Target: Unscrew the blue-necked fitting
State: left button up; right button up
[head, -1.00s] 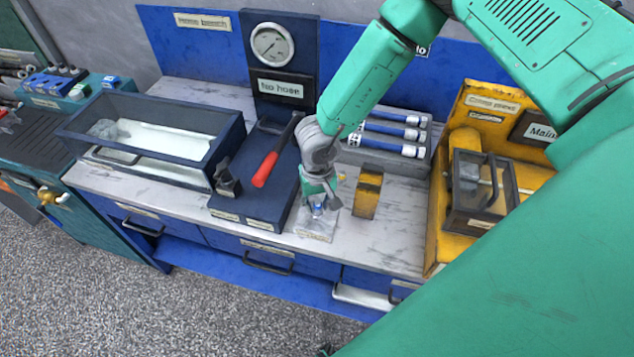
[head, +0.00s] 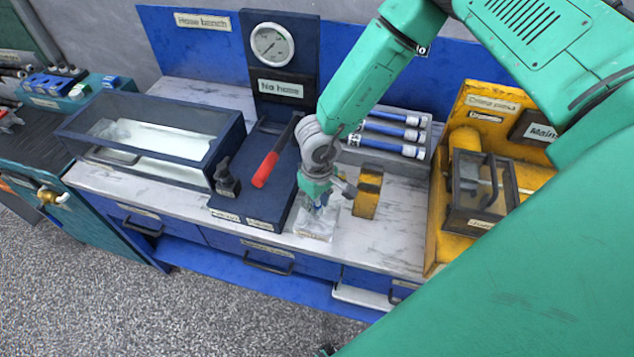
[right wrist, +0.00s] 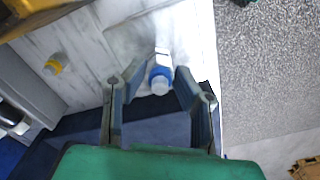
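The blue-necked fitting (right wrist: 160,78) shows in the right wrist view, its blue collar and pale round end facing the camera. It stands at a pale clear block or plate, which shows in the head view (head: 316,226) on the bench. My right gripper (right wrist: 157,76) has its two fingers on either side of the fitting, with a gap visible on both sides. In the head view my right gripper (head: 319,202) points down over the block and hides most of the fitting. My left gripper is not in view.
A yellow block (head: 368,192) stands right of the gripper. A red-handled tool (head: 266,168) lies on the dark blue stand to the left. Blue-and-white cylinders (head: 395,133) lie behind. A small yellow-collared piece (right wrist: 53,66) shows in the wrist view. The front bench strip (head: 375,245) is clear.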

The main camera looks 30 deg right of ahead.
jog(key=shift+o, duration=0.8)
jog(key=m, duration=0.7)
jog(key=shift+m, duration=0.3)
jog(key=m, duration=0.2)
jog(key=shift+m, duration=0.4)
